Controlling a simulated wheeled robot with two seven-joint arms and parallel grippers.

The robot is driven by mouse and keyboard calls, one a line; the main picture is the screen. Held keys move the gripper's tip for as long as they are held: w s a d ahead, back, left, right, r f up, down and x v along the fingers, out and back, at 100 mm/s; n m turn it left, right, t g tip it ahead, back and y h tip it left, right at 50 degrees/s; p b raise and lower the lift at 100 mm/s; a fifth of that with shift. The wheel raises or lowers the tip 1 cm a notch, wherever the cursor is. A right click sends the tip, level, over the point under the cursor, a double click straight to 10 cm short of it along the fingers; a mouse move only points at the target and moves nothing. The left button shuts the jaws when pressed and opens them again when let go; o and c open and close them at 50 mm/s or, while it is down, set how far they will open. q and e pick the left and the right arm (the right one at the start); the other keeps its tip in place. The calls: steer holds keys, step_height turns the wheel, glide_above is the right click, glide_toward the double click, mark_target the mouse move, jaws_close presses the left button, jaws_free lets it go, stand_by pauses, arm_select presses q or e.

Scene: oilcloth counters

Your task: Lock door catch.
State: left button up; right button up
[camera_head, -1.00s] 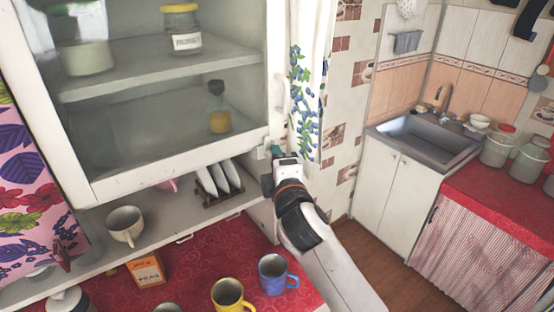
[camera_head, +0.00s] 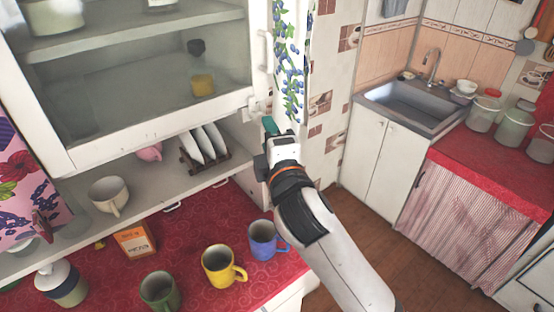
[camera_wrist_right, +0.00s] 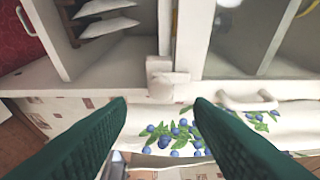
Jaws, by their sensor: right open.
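The door catch (camera_head: 257,104) is a small white block at the lower right corner of the glass cabinet door (camera_head: 160,130), which looks closed. In the right wrist view the catch (camera_wrist_right: 165,80) shows as two stacked white pieces by the door's edge. It lies ahead of and between the green fingers, apart from them. My right gripper (camera_head: 270,126) is open and empty, just below and right of the catch; it also shows in the wrist view (camera_wrist_right: 160,103). The door's white handle (camera_head: 263,50) is above the catch. My left gripper is not in view.
A shelf below the door holds a plate rack (camera_head: 205,155) and a white cup (camera_head: 109,195). Blue (camera_head: 266,240), yellow (camera_head: 222,266) and green (camera_head: 160,291) mugs stand on the red counter. A blueberry-print curtain (camera_head: 291,60) hangs right beside the cabinet.

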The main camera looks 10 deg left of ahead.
steer(key=b+v, duration=0.1)
steer(key=v, duration=0.5)
